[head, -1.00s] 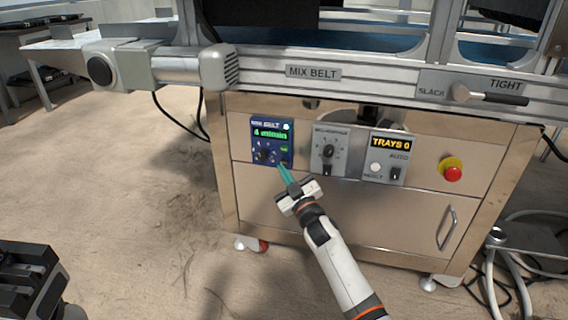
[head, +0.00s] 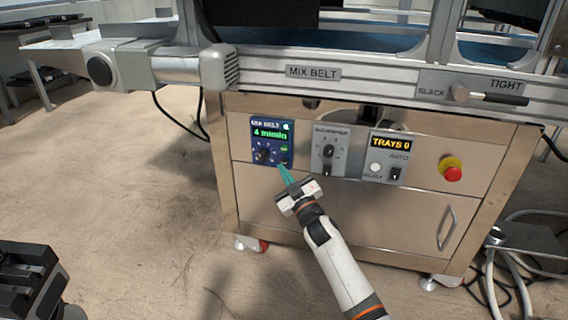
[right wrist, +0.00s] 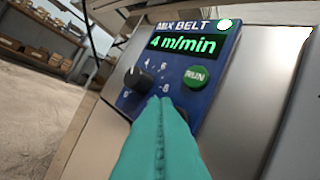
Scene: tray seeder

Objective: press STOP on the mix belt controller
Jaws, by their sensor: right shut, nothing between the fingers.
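The mix belt controller (head: 258,143) is a blue box on the left of the cabinet front. Its display (right wrist: 183,44) reads 4 m/min in green, with a lit white lamp (right wrist: 226,25) above. A green RUN button (right wrist: 196,76) and a black knob (right wrist: 138,79) sit below the display. No STOP label shows; the panel's lower part is hidden behind my right gripper's teal fingers. My right gripper (head: 284,172) is shut and empty, its tips at the controller's lower right edge; I cannot tell whether they touch it. My left gripper (head: 30,280) shows partly at the lower left.
Right of the controller are a grey dial box (head: 329,150), a TRAYS counter (head: 388,158) and a red emergency button (head: 453,173). The MIX BELT rail (head: 370,80) runs above with a SLACK/TIGHT lever (head: 490,97).

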